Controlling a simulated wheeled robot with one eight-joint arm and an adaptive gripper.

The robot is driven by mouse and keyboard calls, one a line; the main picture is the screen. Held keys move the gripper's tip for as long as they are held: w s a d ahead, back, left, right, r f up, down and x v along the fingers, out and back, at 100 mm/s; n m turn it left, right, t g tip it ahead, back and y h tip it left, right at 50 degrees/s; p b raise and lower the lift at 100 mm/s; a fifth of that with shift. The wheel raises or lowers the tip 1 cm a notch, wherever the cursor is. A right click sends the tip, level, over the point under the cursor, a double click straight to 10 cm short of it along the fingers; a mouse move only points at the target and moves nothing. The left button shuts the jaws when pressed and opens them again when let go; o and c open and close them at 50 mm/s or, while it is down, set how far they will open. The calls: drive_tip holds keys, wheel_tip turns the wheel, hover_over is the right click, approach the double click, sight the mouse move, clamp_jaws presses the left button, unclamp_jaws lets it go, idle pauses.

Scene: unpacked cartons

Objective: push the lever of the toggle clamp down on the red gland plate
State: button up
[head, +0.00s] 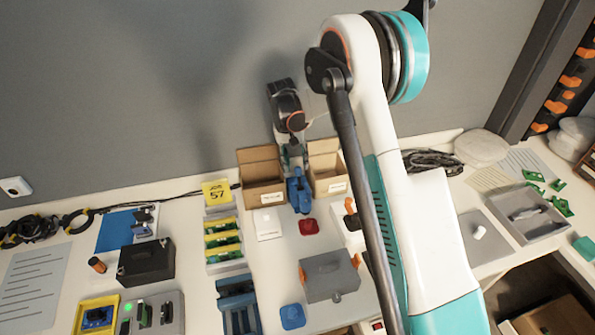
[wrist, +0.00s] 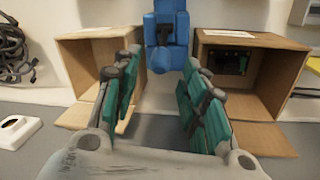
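The blue toggle clamp (head: 299,190) stands between the two cardboard boxes, just behind the red gland plate (head: 309,227) on the table. In the wrist view the clamp (wrist: 165,28) is at top centre, with a rounded blue end pointing down the picture. The red plate does not show there. My gripper (head: 292,155) is near the clamp's back end. In the wrist view my gripper (wrist: 160,80) has its teal-padded fingers apart, with nothing held. The clamp's blue end appears at the gap between the fingertips; contact cannot be told.
Open cardboard boxes flank the clamp, left (head: 263,196) and right (head: 328,183). A white card (head: 267,224) lies to the plate's left. A grey case (head: 330,278) stands in front. An orange-handled item (head: 351,206) is to the right. The grey wall is close behind.

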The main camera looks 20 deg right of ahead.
sight(297, 167)
drive_tip(key=shift+s+d+f+b, duration=0.1)
drive_tip(key=shift+d+f+b, duration=0.05)
drive_tip(key=shift+f, duration=0.85)
drive_tip(key=shift+d+f+b, duration=0.1)
drive_tip(key=shift+f+b, duration=0.05)
drive_tip(key=shift+f, duration=0.8)
drive_tip(key=shift+c, duration=0.2)
clamp_jaws()
